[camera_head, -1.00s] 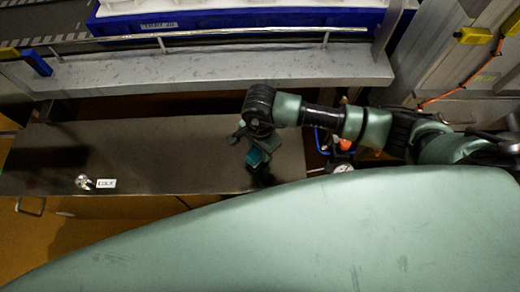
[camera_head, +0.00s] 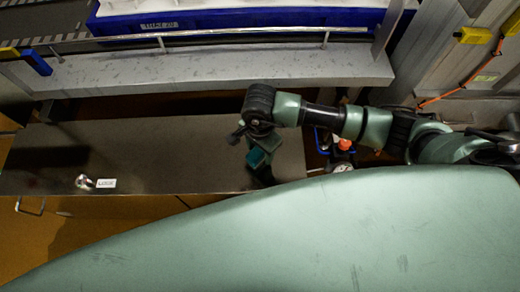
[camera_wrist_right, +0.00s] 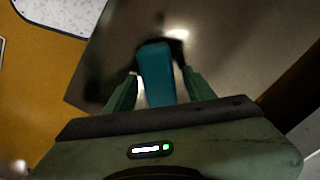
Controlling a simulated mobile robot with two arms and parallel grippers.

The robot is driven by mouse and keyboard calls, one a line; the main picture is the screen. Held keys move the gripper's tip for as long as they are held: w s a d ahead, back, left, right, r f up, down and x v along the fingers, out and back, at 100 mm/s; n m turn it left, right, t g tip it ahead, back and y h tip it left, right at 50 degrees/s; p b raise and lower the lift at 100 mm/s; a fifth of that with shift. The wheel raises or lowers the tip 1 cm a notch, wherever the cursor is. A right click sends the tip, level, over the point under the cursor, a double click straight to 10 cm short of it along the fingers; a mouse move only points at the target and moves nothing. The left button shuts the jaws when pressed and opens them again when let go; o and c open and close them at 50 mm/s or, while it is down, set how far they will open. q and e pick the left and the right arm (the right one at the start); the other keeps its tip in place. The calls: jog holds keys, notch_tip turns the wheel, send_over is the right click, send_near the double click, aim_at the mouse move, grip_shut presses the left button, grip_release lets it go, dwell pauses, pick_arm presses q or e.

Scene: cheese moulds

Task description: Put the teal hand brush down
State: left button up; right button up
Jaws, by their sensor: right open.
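The teal hand brush (camera_wrist_right: 156,72) shows in the right wrist view, between and beyond the fingers of my right gripper (camera_wrist_right: 160,92). That gripper is open, with a gap visible beside the brush. In the head view a small teal part of the brush (camera_head: 257,158) shows under my right gripper (camera_head: 258,165), over the right end of the dark metal worktop (camera_head: 150,150). The arm hides most of the brush there. I cannot tell for sure whether the brush touches the worktop. My left gripper is out of view.
A small metal object with a white label (camera_head: 106,184) lies near the worktop's front edge at left. A grey metal ledge with a rail (camera_head: 220,75) and a blue crate (camera_head: 250,19) stand behind. The middle of the worktop is clear.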

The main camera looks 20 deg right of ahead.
notch_tip(320, 180, up, 11)
jog(key=b, duration=0.1)
jog(key=shift+r, duration=0.2)
jog(key=shift+f, duration=0.1)
dwell(0.4)
